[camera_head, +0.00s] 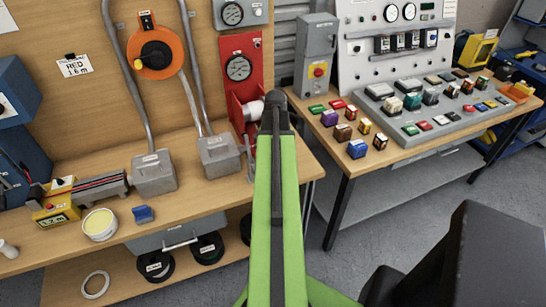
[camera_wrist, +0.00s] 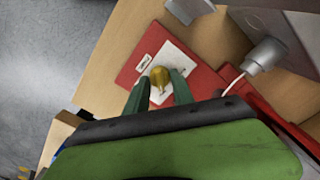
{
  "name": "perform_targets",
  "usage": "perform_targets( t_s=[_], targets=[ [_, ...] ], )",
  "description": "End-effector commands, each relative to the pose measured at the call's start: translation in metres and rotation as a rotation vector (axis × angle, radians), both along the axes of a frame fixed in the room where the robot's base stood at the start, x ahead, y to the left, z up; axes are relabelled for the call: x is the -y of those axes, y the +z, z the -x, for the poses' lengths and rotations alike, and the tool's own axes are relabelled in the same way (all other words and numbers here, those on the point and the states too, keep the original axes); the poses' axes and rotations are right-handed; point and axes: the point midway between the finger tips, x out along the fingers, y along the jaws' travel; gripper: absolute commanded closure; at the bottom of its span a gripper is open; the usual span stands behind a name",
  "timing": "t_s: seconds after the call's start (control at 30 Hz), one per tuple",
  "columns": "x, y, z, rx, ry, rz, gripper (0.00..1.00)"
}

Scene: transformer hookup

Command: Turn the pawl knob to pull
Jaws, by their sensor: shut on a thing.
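The pawl knob (camera_wrist: 160,73) shows in the wrist view as a small brass-yellow knob on a white plate, which is set on a flat red base (camera_wrist: 128,77). My gripper (camera_wrist: 159,84) has its two dark green fingers on either side of the knob and is shut on it. The fingers hide part of the plate, and I cannot read the knob's setting. In the head view a red stand with a round gauge (camera_head: 239,68) is at the back of the left bench. My green arm reaches towards it and hides the knob and the gripper there.
A grey cylindrical part with a pale cable (camera_wrist: 264,56) is close to the right of my gripper in the wrist view. Grey boxes with conduits (camera_head: 218,157) stand left of my arm. The right bench (camera_head: 347,170) carries several coloured blocks and a control panel.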

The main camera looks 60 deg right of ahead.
Motion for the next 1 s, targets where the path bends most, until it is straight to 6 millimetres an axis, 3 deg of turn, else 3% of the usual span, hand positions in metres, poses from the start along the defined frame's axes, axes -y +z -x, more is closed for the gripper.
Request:
perform_targets(
  t_s=[0.77, 0.8, 0.97, 1.0],
  targets=[
    [-0.0011, 0.0003, -0.0027, 0.005, -0.109, -0.002, 1.0],
    [-0.0012, 0.0003, -0.0028, 0.005, -0.109, -0.002, 0.69],
    [-0.0009, 0.0002, -0.002, 0.004, -0.108, -0.002, 0.49],
    [-0.0008, 0.0002, -0.0019, 0.004, -0.109, -0.002, 0.49]
  ],
)
